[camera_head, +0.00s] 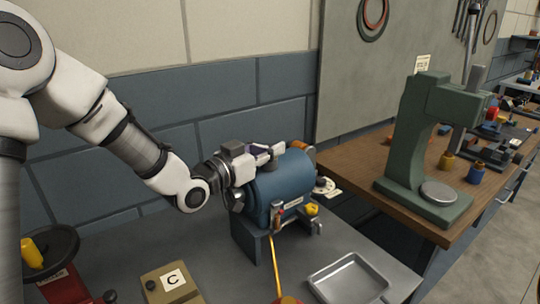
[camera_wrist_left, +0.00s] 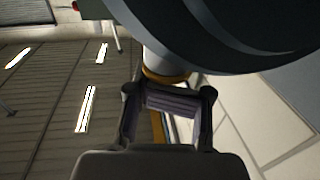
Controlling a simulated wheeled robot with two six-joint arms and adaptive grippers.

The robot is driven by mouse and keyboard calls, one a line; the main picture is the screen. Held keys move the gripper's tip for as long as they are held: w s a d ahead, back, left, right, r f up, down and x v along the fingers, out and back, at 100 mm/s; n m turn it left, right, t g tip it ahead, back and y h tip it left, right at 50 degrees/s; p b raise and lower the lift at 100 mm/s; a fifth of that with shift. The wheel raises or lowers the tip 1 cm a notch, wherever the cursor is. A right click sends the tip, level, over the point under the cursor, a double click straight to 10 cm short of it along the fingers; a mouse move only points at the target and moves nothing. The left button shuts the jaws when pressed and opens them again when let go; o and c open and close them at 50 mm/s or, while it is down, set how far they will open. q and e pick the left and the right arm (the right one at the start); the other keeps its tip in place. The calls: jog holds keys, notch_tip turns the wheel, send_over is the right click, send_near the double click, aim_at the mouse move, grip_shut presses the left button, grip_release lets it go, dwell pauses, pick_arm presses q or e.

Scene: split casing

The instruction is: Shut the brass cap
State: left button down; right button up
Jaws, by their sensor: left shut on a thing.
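My left gripper (camera_head: 268,154) is at the top of the casing, shut on a small part. In the left wrist view its fingertips (camera_wrist_left: 165,92) close just at a brass ring-shaped part (camera_wrist_left: 166,77), which I take for the brass cap. A pale neck meets this ring, and the dark curved casing (camera_wrist_left: 235,35) fills the space beyond. In the head view the gripper hides most of the held part. My right gripper is not in view.
A metal tray (camera_head: 350,278) lies right of the stand. A tan box marked C (camera_head: 172,284) is at the front left. A green press (camera_head: 430,150) stands on the wooden bench to the right.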

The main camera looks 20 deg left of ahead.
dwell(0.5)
pick_arm(q)
jog(key=c, duration=1.3)
grip_release()
jog(key=shift+s, duration=0.1)
jog(key=v, duration=0.7)
jog(key=shift+s, duration=0.2)
jog(key=shift+a, duration=0.1)
